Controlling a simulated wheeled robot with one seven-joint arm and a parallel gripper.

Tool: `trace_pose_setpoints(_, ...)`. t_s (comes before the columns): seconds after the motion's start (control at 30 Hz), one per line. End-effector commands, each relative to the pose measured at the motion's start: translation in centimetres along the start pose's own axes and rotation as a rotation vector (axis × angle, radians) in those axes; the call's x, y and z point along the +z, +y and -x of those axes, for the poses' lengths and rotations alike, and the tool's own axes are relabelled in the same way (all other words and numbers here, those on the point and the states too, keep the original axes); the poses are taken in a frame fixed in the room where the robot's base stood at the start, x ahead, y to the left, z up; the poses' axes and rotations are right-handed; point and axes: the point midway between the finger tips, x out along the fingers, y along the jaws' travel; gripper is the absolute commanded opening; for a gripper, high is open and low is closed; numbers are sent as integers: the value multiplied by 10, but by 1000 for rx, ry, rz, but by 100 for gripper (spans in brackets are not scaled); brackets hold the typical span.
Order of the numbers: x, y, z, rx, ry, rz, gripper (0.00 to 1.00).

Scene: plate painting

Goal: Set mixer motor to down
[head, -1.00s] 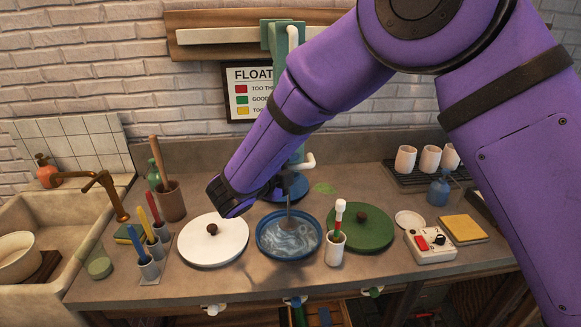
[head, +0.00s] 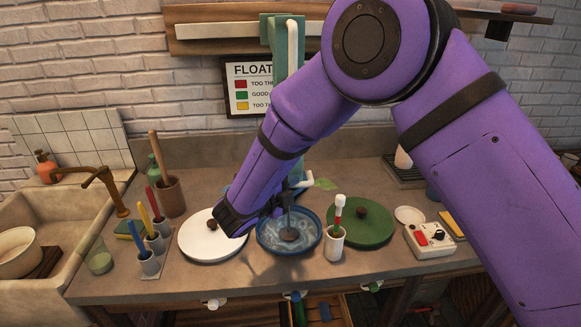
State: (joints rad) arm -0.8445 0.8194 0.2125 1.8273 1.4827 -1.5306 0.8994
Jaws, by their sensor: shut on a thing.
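The mixer has a teal post (head: 291,62) behind my arm. Its motor is mostly hidden by my forearm. A white handle (head: 304,183) sticks out on the motor's right side, low over the counter. Below it, the grey stirring head (head: 289,235) is in the blue bowl (head: 260,243) of swirled blue-white liquid. My gripper (head: 272,209) is at the left of the mixer, just above the bowl's back left rim. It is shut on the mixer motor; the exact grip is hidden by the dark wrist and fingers.
A white lid (head: 203,246) lies left of the bowl and a green lid (head: 367,228) right of it. A white cup with a red-and-white tool (head: 335,245) stands in front. A switch box (head: 428,241) is at the right. Brush cups (head: 148,264) stand at the left.

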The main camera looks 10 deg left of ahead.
Motion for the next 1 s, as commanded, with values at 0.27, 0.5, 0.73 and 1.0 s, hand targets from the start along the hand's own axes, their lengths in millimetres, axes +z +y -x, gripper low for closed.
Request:
trace_pose_setpoints(0.27,9,61,-8,1,-1,4,0)
trace_pose_setpoints(0.5,11,77,-11,1,-1,1,0)
trace_pose_setpoints(0.73,11,80,-11,5,-1,4,0)
trace_pose_setpoints(1.0,11,78,-11,3,-1,2,42)
